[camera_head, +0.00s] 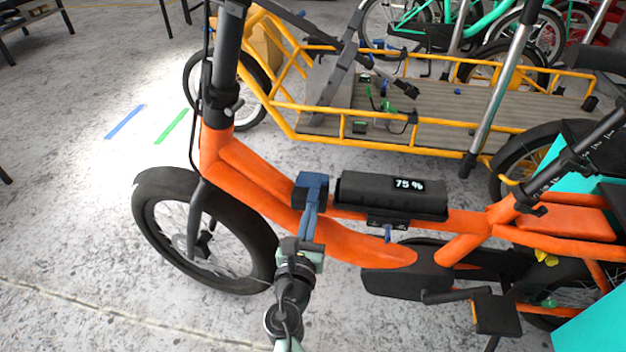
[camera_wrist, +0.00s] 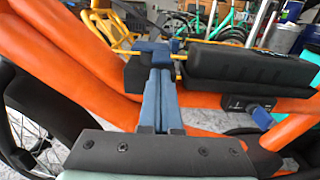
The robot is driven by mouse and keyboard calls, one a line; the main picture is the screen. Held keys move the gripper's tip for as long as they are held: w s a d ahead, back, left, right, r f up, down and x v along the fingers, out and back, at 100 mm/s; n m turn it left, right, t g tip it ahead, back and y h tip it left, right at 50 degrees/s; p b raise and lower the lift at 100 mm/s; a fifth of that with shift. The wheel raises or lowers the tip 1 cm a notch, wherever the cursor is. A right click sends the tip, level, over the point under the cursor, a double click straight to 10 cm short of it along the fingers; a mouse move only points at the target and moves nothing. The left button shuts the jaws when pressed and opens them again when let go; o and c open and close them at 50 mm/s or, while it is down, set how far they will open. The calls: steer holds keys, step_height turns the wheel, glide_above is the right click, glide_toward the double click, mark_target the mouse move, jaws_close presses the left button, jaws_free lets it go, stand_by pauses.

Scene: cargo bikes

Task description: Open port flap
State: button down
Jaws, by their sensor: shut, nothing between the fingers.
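An orange cargo bike frame (camera_head: 270,196) carries a black battery (camera_head: 392,192) with a "75 %" display. The battery also shows in the wrist view (camera_wrist: 250,66). Below it is a small black housing (camera_head: 388,220) with a blue tab (camera_head: 387,234); in the wrist view the blue tab (camera_wrist: 262,116) stands out from the housing, right of my fingers. I cannot tell for certain which part is the port flap. Contact with the frame is unclear.
A yellow cargo bike (camera_head: 370,145) with a wooden deck stands behind. The orange bike's front wheel (camera_head: 205,232) is at left and its black motor cover (camera_head: 406,282) and pedal (camera_head: 497,315) at lower right. Open concrete floor (camera_head: 110,270) lies at left.

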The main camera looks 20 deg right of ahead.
steer(key=shift+s+d+r+p, duration=0.1)
steer(key=shift+d+r+p, duration=0.05)
steer(key=shift+r+p, duration=0.85)
steer(key=shift+s+d+r+p, duration=0.1)
steer(key=shift+r+p, duration=0.8)
steer(key=shift+r, duration=0.1)
steer(key=shift+w, duration=0.1)
steer(key=p, duration=0.3)
glide_toward(313, 200)
steer(key=shift+w+a+r, duration=0.2)
steer(key=shift+w+r, duration=0.2)
steer(key=shift+r, duration=0.1)
steer(key=shift+w+a+r, duration=0.25)
steer(key=shift+w+r, duration=0.1)
steer(key=shift+r, duration=0.15)
